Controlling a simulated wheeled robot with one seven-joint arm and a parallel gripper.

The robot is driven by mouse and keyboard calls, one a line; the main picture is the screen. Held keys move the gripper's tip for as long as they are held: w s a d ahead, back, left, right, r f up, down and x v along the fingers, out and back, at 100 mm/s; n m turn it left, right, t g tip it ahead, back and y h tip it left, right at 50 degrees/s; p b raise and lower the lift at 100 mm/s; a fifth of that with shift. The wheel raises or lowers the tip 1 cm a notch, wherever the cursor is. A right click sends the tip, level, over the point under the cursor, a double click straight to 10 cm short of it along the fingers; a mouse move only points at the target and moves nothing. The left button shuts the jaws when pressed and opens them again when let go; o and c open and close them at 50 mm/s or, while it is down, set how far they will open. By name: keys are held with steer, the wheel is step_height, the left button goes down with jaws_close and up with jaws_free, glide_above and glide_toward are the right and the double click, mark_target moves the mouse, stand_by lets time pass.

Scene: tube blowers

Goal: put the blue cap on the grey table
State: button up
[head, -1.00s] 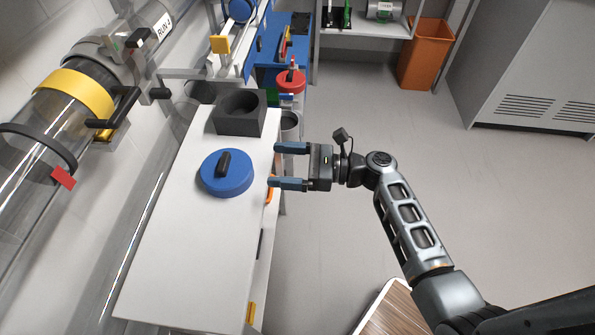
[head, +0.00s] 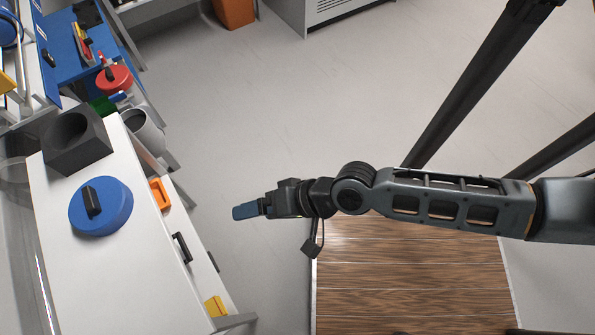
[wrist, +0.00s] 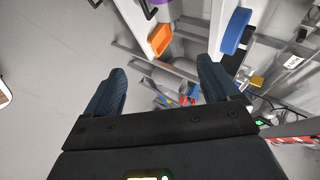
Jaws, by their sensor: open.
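The blue cap (head: 112,207) is a round lid with a black bar handle. It lies flat, handle up, on a pale bench top (head: 80,280) at the left of the head view. It also shows edge-on in the wrist view (wrist: 236,31). My gripper (head: 245,211) is open and empty, over the floor to the right of the bench and apart from the cap. In the wrist view its two fingers (wrist: 160,88) are spread with nothing between them. I cannot tell whether this pale bench is the grey table.
A dark block with a round hole (head: 76,141) stands behind the cap. A grey cylinder (head: 143,130), a red cap (head: 114,78) and a blue bench (head: 75,50) are farther back. Orange (head: 160,194) and yellow (head: 215,306) parts line the bench side. A wood-topped surface (head: 410,270) lies below my arm.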

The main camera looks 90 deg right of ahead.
steer(key=s+a+r+n+t, duration=0.1)
steer(key=s+r+n+t, duration=0.1)
steer(key=s+r+n, duration=0.2)
steer(key=s+a+r+n+t, duration=0.1)
steer(key=s+r+n, duration=0.3)
steer(key=r+n, duration=0.6)
step_height(320, 180, up, 6)
steer(key=shift+r+n+t, duration=0.1)
steer(key=shift+n+t, duration=0.2)
steer(key=shift+t, duration=0.3)
